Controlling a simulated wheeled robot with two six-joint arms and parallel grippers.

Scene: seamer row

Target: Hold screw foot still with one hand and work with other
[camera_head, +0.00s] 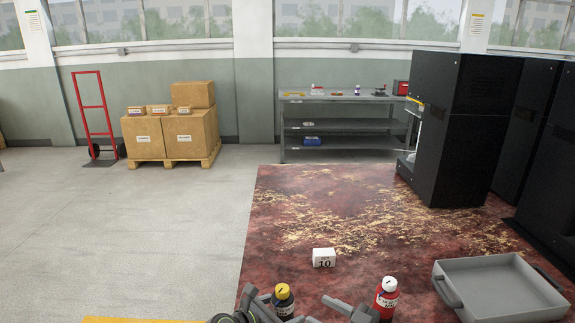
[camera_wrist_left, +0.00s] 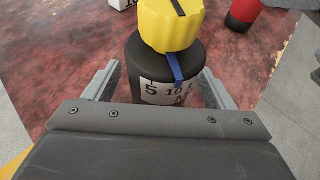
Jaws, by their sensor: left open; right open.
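A black cylinder with a yellow ribbed cap (camera_head: 283,299) stands upright at the bottom of the head view. In the left wrist view the black cylinder (camera_wrist_left: 160,77) shows a white label and a blue mark lining up near a dark line on the cap. My left gripper (camera_wrist_left: 158,72) is open, its fingers on either side of the cylinder with visible gaps. A red cylinder with a white cap (camera_head: 386,298) stands to the right. My right gripper (camera_head: 350,309) is open beside the red cylinder's left side. I cannot tell which piece is called the screw foot.
A white block marked 10 (camera_head: 324,258) lies behind the cylinders on the stained red surface (camera_head: 300,210). A grey tray (camera_head: 480,262) with handles is at the right and looks empty. Black cabinets (camera_head: 465,130) stand farther back right. A grey shelf bench (camera_head: 340,124) is by the wall.

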